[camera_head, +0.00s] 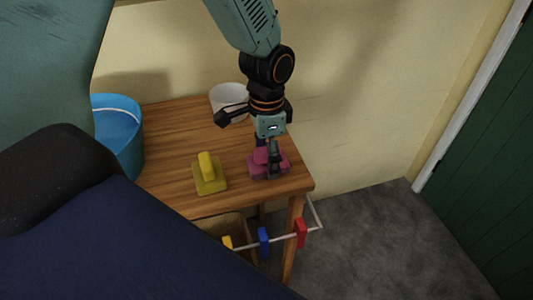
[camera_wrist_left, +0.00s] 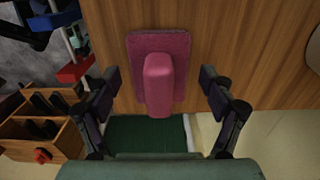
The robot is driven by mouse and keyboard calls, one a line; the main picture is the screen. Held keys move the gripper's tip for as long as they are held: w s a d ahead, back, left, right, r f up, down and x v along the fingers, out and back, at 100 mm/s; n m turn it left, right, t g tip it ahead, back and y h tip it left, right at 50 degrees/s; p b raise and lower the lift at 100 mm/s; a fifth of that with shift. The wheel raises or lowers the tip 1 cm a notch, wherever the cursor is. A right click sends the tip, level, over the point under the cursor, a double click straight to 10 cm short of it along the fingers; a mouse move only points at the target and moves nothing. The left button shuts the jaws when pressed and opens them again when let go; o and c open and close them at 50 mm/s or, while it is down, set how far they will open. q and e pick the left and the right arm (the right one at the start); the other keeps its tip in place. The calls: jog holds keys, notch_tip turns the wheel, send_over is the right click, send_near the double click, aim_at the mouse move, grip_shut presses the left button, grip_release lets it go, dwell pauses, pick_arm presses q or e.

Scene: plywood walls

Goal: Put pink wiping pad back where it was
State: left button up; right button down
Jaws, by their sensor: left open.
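The pink wiping pad (camera_head: 281,164) lies flat on the wooden table (camera_head: 180,135) near its right end, its raised handle upward. My left gripper (camera_head: 270,165) is right over it in the head view and hides part of it. In the left wrist view the pink pad (camera_wrist_left: 159,72) sits between the two spread fingers of my left gripper (camera_wrist_left: 160,95). The fingers are open, with a gap on each side of the handle. My right gripper is not in view.
A yellow pad (camera_head: 210,178) lies left of the pink one. A blue bucket (camera_head: 120,135) and a white bowl (camera_head: 229,100) stand behind. A rail with blue (camera_head: 263,240) and red (camera_head: 301,233) clips runs along the table's front. A green door (camera_head: 485,150) is at right.

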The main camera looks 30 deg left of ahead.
pick_arm(q)
jog(key=shift+r, duration=0.1)
jog(key=shift+a+r, duration=0.1)
jog(key=shift+r, duration=0.3)
notch_tip(320, 180, up, 11)
jog(key=p, duration=0.3)
jog(key=shift+r+p, duration=0.1)
jog(key=shift+p, duration=0.2)
notch_tip(320, 180, down, 13)
jog(key=b, duration=0.4)
jog(key=shift+s+r, duration=0.1)
jog(key=shift+r, duration=0.1)
jog(key=r, duration=0.1)
jog(key=r+p, duration=0.1)
jog(key=shift+w+r, duration=0.2)
jog(key=shift+r, duration=0.1)
jog(key=shift+s+r, duration=0.2)
jog(key=shift+r, duration=0.4)
